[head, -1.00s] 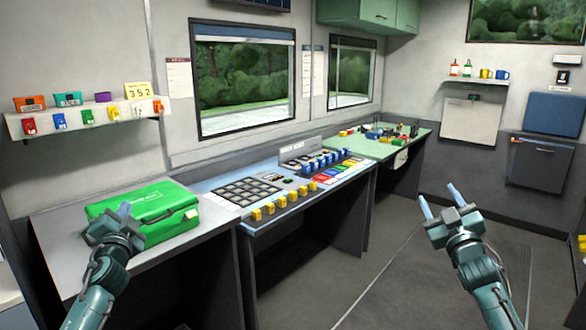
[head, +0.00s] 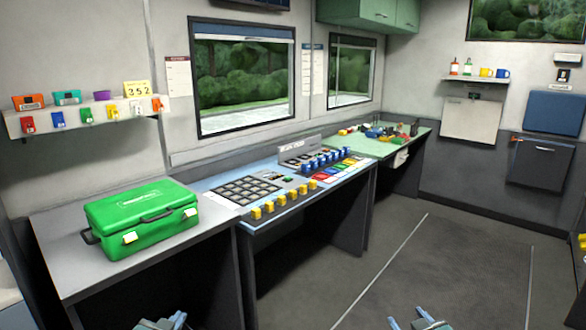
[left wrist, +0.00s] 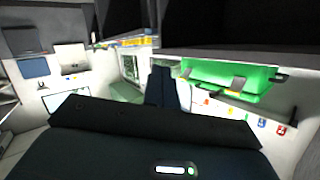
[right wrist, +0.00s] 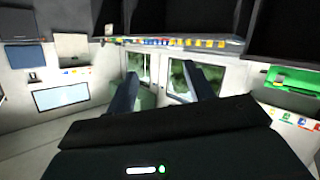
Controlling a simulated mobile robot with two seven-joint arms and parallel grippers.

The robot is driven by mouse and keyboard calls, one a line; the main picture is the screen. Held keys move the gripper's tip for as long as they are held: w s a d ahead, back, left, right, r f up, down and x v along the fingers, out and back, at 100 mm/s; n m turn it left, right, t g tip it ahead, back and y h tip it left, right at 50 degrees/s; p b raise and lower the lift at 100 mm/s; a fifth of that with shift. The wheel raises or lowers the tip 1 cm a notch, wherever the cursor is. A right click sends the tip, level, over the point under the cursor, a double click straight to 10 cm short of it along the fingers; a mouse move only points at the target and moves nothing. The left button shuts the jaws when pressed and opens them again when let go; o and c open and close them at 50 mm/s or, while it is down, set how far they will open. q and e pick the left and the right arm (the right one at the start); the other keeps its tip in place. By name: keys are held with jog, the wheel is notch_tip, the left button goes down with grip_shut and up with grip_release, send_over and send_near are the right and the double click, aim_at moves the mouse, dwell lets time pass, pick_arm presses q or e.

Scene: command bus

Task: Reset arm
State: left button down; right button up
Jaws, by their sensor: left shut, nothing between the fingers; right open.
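My left gripper (head: 176,319) shows at the bottom edge of the head view, below the front of the grey table. It is shut and empty; its fingers stand close together in the left wrist view (left wrist: 161,88). My right gripper (head: 408,319) shows at the bottom edge of the head view, over the open floor. It is open and empty, with its fingers apart in the right wrist view (right wrist: 166,88). Neither gripper touches anything. Most of both arms is out of the head view.
A closed green case (head: 140,222) lies on the grey table (head: 75,265) at left. A blue control desk (head: 225,184) with yellow knobs and a green-topped table (head: 370,147) continue along the wall. A small shelf (head: 85,117) hangs above the case. The floor (head: 440,270) at right is clear.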

pick_arm(q)
jog(key=s+d+f+g+h, duration=0.1)
jog(key=s+d+f, duration=0.2)
jog(key=s, duration=0.6)
jog(key=s+d+f+g, duration=0.1)
jog(key=s+d+f, duration=0.2)
jog(key=s, duration=0.6)
jog(key=s+d+f+g+h, duration=0.1)
jog(key=s+d+f+g, duration=0.1)
jog(key=s+d, duration=0.3)
jog(key=s+f, duration=0.1)
jog(key=s, duration=0.3)
jog(key=shift+s+d+f+n+h, duration=0.15)
jog(key=shift+d+f+n+h, duration=0.15)
jog(key=shift+d+f+n, duration=0.1)
pick_arm(e)
jog(key=s+a+f+g+y, duration=0.1)
jog(key=s+a+f, duration=0.2)
jog(key=s, duration=0.6)
jog(key=s+a+f+g, duration=0.1)
jog(key=s+a+f, duration=0.2)
jog(key=s, duration=0.6)
jog(key=s+a+f+g+y, duration=0.1)
jog(key=s+a+f+g, duration=0.1)
jog(key=s+a, duration=0.3)
jog(key=s+f, duration=0.1)
jog(key=s, duration=0.3)
jog(key=shift+s+a+f+m+y, duration=0.15)
jog(key=shift+a+f+m+y, duration=0.15)
jog(key=shift+a+f+m, duration=0.1)
